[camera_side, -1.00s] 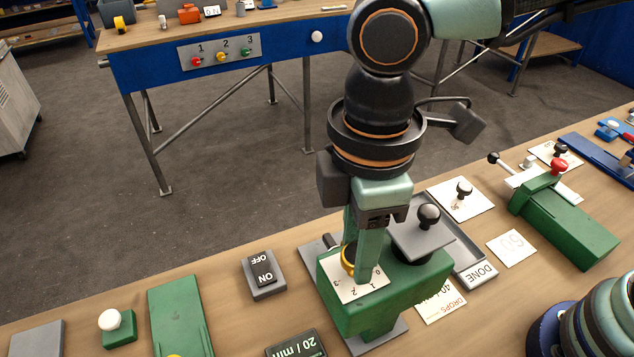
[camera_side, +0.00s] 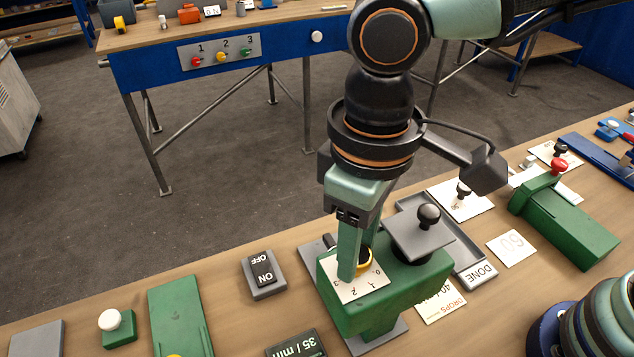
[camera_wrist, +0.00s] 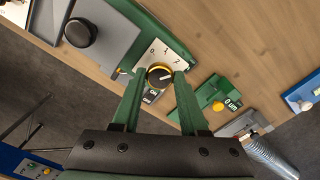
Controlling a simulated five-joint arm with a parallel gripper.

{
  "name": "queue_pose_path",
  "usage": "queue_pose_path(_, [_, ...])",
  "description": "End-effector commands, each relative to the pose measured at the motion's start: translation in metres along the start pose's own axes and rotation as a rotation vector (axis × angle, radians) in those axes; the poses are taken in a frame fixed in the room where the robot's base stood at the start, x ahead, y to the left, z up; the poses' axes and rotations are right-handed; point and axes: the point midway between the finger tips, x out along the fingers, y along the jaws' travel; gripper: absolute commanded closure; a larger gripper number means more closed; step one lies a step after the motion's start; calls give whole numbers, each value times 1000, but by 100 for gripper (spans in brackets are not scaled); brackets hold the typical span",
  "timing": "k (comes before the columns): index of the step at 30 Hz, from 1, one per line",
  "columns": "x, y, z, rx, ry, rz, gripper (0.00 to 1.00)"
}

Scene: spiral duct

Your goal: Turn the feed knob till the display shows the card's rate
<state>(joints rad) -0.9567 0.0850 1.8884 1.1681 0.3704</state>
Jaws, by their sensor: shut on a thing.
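The feed knob (camera_wrist: 160,75) is black with a yellow ring, on a white scale plate (camera_side: 360,288) with numbers, atop a green feeder (camera_side: 350,318). My gripper (camera_wrist: 157,80) points down with a finger on each side of the knob, shut on it. In the side view the near finger hides much of the knob, and its yellow ring (camera_side: 365,260) shows behind it. The display (camera_side: 296,345) at the bottom edge appears upside down and reads 35 / min. A card (camera_side: 440,303) by the feeder reads DROPS and what looks like 40, partly hidden by the feeder.
A grey plate with a black knob (camera_side: 428,215) stands close right of my gripper. An ON/OFF switch (camera_side: 263,275) stands left of the feeder. A DONE tray (camera_side: 478,273) and a card reading 60 (camera_side: 512,248) lie to the right.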

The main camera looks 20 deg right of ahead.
Motion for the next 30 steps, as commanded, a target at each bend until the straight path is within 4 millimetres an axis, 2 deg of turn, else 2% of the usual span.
queue_pose_path(17, [-2, 0, 0, 36, 0, 0, 100])
queue_pose_path(18, [-2, 0, 0, 36, 0, 0, 53])
queue_pose_path(20, [-2, 0, 0, 36, 0, 0, 30])
queue_pose_path(21, [-2, 0, 0, 36, 0, 0, 27])
queue_pose_path(30, [-2, 0, 0, 35, 0, 0, 27])
